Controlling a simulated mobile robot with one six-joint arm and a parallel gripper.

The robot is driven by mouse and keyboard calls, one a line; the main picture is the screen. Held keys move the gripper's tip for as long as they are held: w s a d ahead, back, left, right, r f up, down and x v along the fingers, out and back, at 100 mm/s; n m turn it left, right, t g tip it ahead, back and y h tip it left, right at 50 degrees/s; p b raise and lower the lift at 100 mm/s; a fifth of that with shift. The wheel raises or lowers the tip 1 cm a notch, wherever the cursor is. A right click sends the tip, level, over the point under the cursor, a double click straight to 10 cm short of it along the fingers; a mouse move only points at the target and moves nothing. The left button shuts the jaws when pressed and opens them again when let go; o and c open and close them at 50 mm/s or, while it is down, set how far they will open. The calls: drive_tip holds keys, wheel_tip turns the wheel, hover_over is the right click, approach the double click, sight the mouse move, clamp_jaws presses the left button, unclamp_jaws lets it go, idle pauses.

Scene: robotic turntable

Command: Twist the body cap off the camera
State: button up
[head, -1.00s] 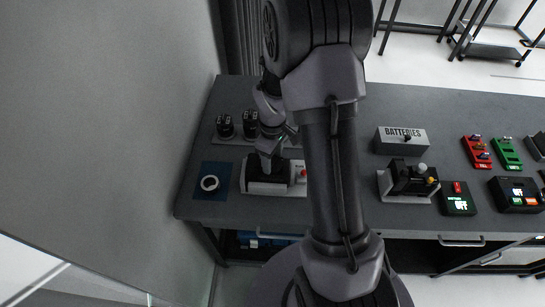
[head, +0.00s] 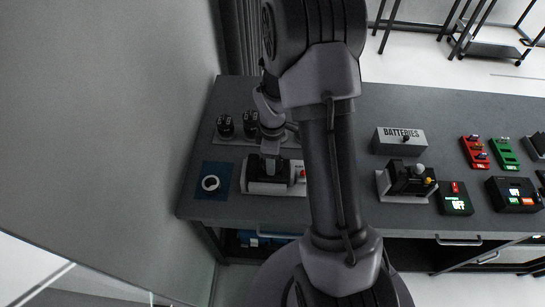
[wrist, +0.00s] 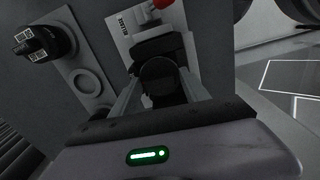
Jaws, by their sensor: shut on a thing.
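The camera (head: 257,169) is a black body on a white stand at the left of the table. It also shows in the wrist view (wrist: 152,46), beyond my fingers. The body cap (wrist: 158,75) is a dark round disc at the camera's front. My gripper (wrist: 158,96) is shut on the cap, one finger on each side. In the head view my gripper (head: 270,156) reaches down over the camera and hides the cap. I cannot tell whether the cap is still seated on the mount or turned loose.
A red knob (wrist: 162,3) and a RELEASE label are on the stand. Two black lenses (head: 225,126) stand on a grey tray behind. A blue mat (head: 222,168) with a pale ring (head: 210,183) lies left of the camera. A BATTERIES box (head: 400,140) stands to the right.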

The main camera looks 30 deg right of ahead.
drive_tip(key=shift+r, duration=0.1)
drive_tip(key=shift+r+p, duration=1.7)
drive_tip(key=shift+r, duration=0.5)
